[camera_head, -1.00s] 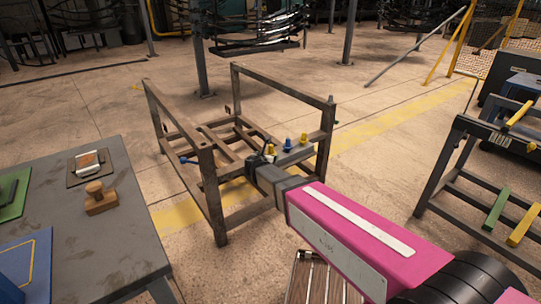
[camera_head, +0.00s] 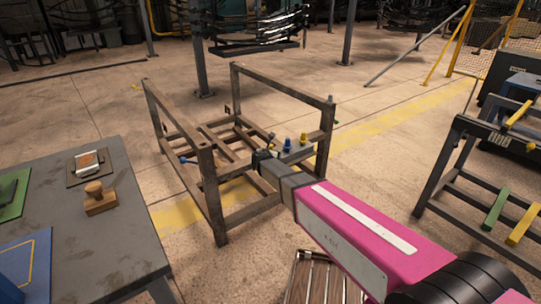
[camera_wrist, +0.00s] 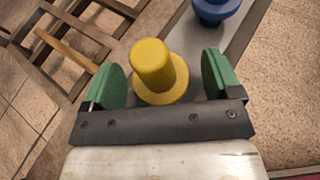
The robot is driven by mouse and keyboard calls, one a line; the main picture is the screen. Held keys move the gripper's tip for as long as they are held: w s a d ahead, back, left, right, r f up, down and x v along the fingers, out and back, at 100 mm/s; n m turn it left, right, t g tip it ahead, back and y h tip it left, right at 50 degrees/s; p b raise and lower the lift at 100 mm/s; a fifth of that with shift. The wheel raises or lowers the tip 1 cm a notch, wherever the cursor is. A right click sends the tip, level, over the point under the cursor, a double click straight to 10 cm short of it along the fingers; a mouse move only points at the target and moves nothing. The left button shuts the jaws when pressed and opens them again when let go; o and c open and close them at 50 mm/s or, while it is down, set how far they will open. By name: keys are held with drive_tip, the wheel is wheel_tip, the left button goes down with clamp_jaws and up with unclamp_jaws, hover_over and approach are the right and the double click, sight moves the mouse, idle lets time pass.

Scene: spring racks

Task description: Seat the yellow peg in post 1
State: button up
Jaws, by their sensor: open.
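A yellow peg (camera_wrist: 152,68) with a wide round flange shows in the wrist view between the two green fingers of my gripper (camera_wrist: 161,78). The fingers are open, with a gap on each side of the peg. The peg appears to stand on a grey bar (camera_wrist: 240,35). In the head view my gripper (camera_head: 264,157) is at the near end of that bar and hides this peg. I cannot tell which part is post 1.
A brown metal frame (camera_head: 207,190) surrounds the bar. The blue peg (camera_wrist: 215,10) is close beyond my gripper. A grey table (camera_head: 70,240) with a wooden stamp (camera_head: 100,200) is at left. A rack (camera_head: 440,170) with green and yellow bars is at right.

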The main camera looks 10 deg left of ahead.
drive_tip(key=c, duration=1.4)
drive_tip(key=shift+o, duration=0.2)
